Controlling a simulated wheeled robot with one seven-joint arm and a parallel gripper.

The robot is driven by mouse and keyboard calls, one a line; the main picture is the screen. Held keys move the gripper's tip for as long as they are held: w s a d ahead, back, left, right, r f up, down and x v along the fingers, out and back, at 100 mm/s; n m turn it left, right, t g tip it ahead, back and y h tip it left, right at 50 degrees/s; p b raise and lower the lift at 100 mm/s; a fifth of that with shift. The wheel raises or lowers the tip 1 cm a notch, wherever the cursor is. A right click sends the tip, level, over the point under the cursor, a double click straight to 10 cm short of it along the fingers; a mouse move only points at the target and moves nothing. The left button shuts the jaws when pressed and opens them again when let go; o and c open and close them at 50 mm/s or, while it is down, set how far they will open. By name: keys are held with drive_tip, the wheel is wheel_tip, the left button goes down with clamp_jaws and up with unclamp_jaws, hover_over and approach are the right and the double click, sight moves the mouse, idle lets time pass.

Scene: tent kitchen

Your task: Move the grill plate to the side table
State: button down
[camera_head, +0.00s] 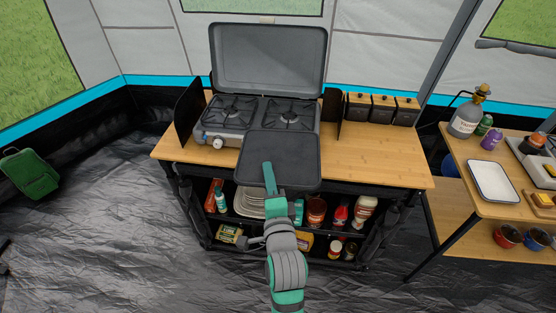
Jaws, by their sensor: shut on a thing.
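The grill plate (295,155) is a flat dark square with rounded corners. It overlaps the front of the two-burner stove (224,121) in the picture and reaches past the counter's front edge. My gripper (269,178) is shut on the plate's near left part. The side table (464,189) is a wooden table at the right. I cannot tell how high the plate is above the counter.
The wooden counter (378,160) is clear right of the stove, with several dark canisters (382,110) behind. The side table holds a white tray (493,181), a gas cylinder (465,118) and bottles. The stove lid (268,62) stands open.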

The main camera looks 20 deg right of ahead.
drive_tip(key=s+a+f+n+y, duration=0.1)
drive_tip(key=a+f, duration=0.5)
drive_tip(key=f, duration=0.7)
drive_tip(key=s+a+f+n+y, duration=0.1)
drive_tip(key=a+f+y, duration=0.1)
drive_tip(key=a+f, duration=0.5)
drive_tip(key=s+a+f+n+y, duration=0.1)
drive_tip(key=a+f, duration=0.5)
drive_tip(key=f, duration=1.4)
drive_tip(key=shift+s+a+t+y, duration=0.3)
drive_tip(key=shift+s+a+y, duration=0.1)
drive_tip(key=shift+y, duration=0.1)
